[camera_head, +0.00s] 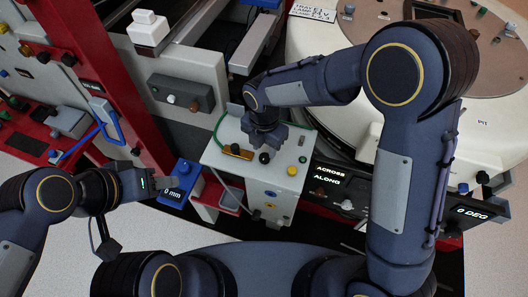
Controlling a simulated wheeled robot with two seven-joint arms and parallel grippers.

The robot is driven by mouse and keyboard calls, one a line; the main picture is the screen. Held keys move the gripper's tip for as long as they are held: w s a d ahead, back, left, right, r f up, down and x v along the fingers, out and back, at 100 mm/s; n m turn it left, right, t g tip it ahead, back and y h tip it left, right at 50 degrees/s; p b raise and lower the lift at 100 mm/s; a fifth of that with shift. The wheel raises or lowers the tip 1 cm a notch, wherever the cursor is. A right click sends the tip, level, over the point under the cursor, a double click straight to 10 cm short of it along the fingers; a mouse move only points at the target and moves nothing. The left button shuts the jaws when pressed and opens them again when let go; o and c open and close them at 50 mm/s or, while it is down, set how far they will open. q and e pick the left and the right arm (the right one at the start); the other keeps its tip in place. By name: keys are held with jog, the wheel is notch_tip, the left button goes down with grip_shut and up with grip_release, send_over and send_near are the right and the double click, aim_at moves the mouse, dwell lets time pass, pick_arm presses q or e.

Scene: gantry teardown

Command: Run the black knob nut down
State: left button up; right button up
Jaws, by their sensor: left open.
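A small round black knob (264,158) shows on top of the white box (285,182) in the middle; I cannot tell for sure that it is the knob nut. My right gripper (265,142) points down just above and behind this knob. Its fingers are dark and bunched together in the picture, so I cannot tell their opening or whether they touch anything. My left gripper (168,184) is open and points right, beside the blue block (182,178) with the "0 mm" readout. Nothing shows between its fingers.
An orange-brown piece (237,151) lies left of the knob on the white box. A display reading "ACROSS ALONG" (335,178) stands to the right. A red upright (110,70) rises at left, and a large white round housing (340,50) fills the back right.

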aim_at(264, 156)
jog(key=shift+f, duration=1.9)
jog(key=c, duration=0.7)
